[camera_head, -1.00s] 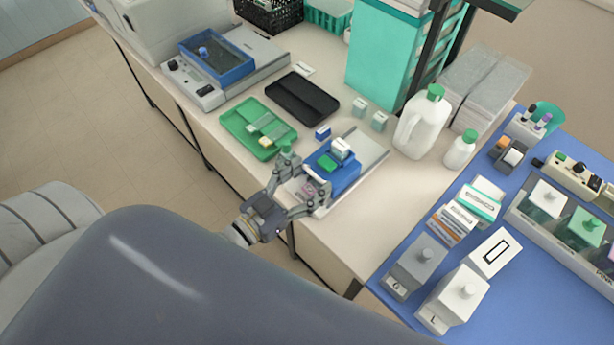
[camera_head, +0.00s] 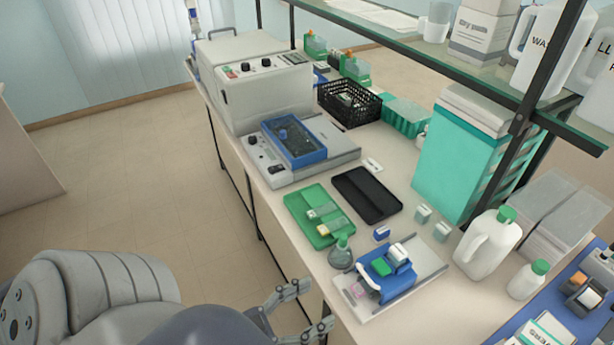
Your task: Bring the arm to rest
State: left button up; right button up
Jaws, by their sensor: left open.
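My left gripper (camera_head: 306,309) is at the bottom of the head view, in front of the bench's near edge. Its two fingers are spread apart with nothing between them. The blue slide device (camera_head: 394,282) on its pale base plate stands on the bench to the right of the gripper, apart from it. My right gripper is not in view.
A green tray (camera_head: 299,206) and a black tray (camera_head: 367,194) lie farther back. A blue-topped instrument (camera_head: 292,141) and a white box-shaped machine (camera_head: 265,92) stand beyond. Open floor lies left.

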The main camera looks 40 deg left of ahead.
pick_arm(q)
jog(key=shift+s+a, duration=0.15)
jog(key=shift+s, duration=0.25)
jog(key=s+a+f+g+y+b, duration=0.1)
jog(key=s+a+f+g+y, duration=0.15)
jog(key=f, duration=0.95)
jog(key=s+a+f+g+y+b, duration=0.1)
jog(key=a+f+g, duration=0.15)
jog(key=f, duration=0.95)
jog(key=s+a+f+g+y+b, duration=0.1)
jog(key=s+a+f+g, duration=0.15)
jog(key=f, duration=0.95)
jog(key=s+d+f+g+y, duration=0.1)
jog(key=s+d+f+g, duration=0.2)
jog(key=s+f, duration=0.4)
jog(key=s+d+f+n+g+b, duration=0.1)
jog(key=s+d+f+g, duration=0.2)
jog(key=s+f+g, duration=0.2)
jog(key=s+f, duration=0.3)
jog(key=f, duration=0.2)
jog(key=shift+s+f+n+y, duration=0.15)
jog(key=shift+s+n+y, duration=0.05)
jog(key=shift+n+y, duration=0.15)
